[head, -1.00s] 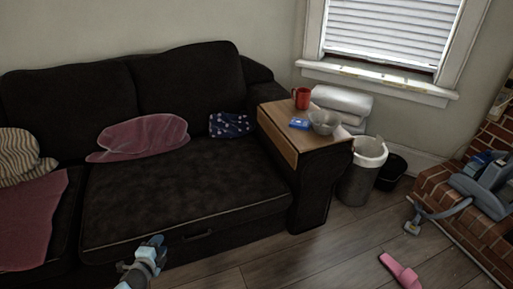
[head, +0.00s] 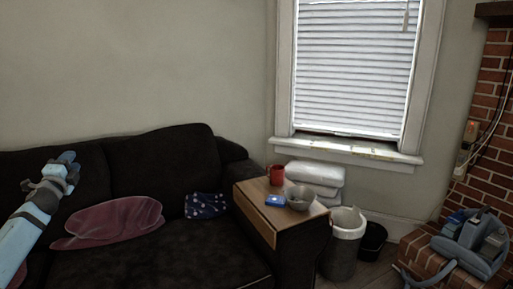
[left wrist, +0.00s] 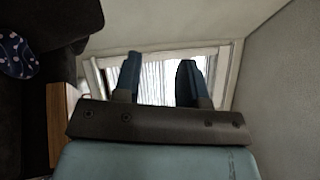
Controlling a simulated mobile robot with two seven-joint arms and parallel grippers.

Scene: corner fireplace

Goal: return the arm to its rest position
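My left gripper (head: 68,163) is raised at the left of the head view, in front of the sofa's back, with my pale blue arm below it. In the left wrist view its two dark fingers (left wrist: 158,78) stand apart with nothing between them, and the window's blinds show beyond. My right arm and gripper are not in view.
The dark sofa (head: 160,258) holds a pink cushion (head: 108,220) and a blue patterned cloth (head: 205,205). A bin (head: 341,250) stands right. Space above the sofa is clear.

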